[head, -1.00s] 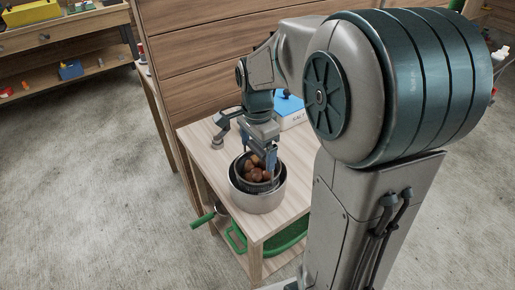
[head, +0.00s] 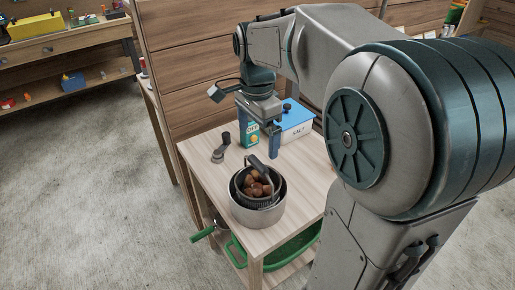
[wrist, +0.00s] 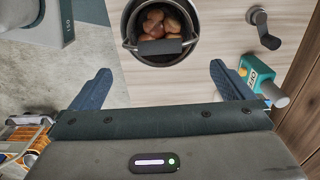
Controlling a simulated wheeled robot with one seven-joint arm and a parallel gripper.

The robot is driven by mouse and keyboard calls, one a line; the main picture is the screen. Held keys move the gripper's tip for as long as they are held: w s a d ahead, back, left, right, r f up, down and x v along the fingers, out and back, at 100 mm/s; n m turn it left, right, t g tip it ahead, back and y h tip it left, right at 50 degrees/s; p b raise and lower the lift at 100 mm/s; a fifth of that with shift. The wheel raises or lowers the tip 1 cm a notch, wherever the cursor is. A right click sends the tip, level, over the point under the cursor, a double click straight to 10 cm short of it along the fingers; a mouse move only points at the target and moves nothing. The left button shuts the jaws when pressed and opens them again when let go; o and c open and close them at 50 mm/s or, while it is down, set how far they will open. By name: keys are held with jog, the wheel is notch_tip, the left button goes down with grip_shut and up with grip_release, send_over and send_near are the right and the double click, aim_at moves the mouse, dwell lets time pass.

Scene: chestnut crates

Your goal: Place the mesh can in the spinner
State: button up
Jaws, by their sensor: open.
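The mesh can (head: 257,184) is dark, holds several brown chestnuts, and has a handle with a dark grip. It sits inside the round silver spinner (head: 258,212) on the wooden table, its rim around the spinner's top. In the wrist view the mesh can (wrist: 133,41) shows from above, its handle grip lying across the opening. My gripper (head: 257,140) is open and empty, above and behind the can, with clear space between. In the wrist view the two blue fingers of my gripper (wrist: 155,85) are wide apart, with nothing between them.
A dark crank (head: 221,150) stands on the table left of the spinner. A green-handled pan (head: 204,234) and green tray (head: 285,250) are on the lower shelf.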

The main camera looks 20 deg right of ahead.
jog(key=s+f+n+t, duration=0.1)
jog(key=s+f+n, duration=0.2)
jog(key=s+n, duration=0.4)
jog(key=s+f+n+t, duration=0.2)
jog(key=s+f+n, duration=0.1)
jog(key=s+n, duration=0.3)
jog(key=shift+s+f+n, duration=0.35)
jog(key=shift+s+n, duration=0.05)
jog(key=shift+n, duration=0.2)
jog(key=shift+r, duration=0.1)
jog(key=shift+r+p, duration=0.35)
jog(key=shift+p, duration=0.1)
